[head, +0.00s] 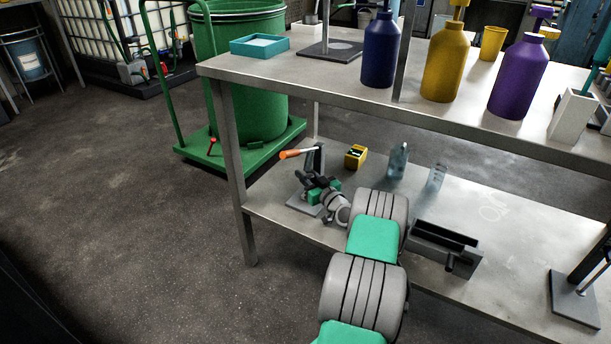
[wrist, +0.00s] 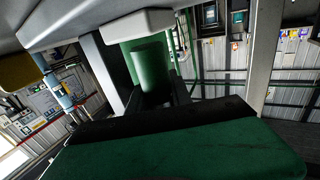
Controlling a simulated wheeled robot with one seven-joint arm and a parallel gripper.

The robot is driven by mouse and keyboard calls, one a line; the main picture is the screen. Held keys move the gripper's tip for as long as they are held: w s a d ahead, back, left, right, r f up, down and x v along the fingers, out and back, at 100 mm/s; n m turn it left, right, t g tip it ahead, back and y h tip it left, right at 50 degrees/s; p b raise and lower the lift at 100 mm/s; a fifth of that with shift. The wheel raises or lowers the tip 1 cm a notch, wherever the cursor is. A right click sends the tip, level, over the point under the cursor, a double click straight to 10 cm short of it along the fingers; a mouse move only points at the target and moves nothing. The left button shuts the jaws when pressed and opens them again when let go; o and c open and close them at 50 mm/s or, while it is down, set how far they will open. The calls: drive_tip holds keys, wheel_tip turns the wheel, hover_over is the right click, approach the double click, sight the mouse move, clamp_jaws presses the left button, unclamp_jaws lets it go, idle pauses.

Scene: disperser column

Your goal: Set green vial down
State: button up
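The green vial (wrist: 150,66) shows in the wrist view as a smooth dark green cylinder between the two dark fingers of my gripper (wrist: 158,92). The fingers stand close on both sides of it and appear shut on it. In the head view, my gripper (head: 318,184) is at the left end of the lower shelf (head: 500,225), beside a small stand with an orange lever (head: 297,154). My wrist and the stand crowd together there, and I cannot make out the vial in that view. Whether the vial touches anything below is hidden.
A yellow holder (head: 355,157), a clear bottle (head: 398,162), a beaker (head: 436,178) and a dark grey box (head: 444,247) stand on the lower shelf. The upper shelf (head: 330,90), with several pump bottles, overhangs it. A table leg (head: 231,170) stands left of my gripper.

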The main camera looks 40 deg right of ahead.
drive_tip(key=shift+o, duration=0.7)
drive_tip(key=shift+r, duration=0.1)
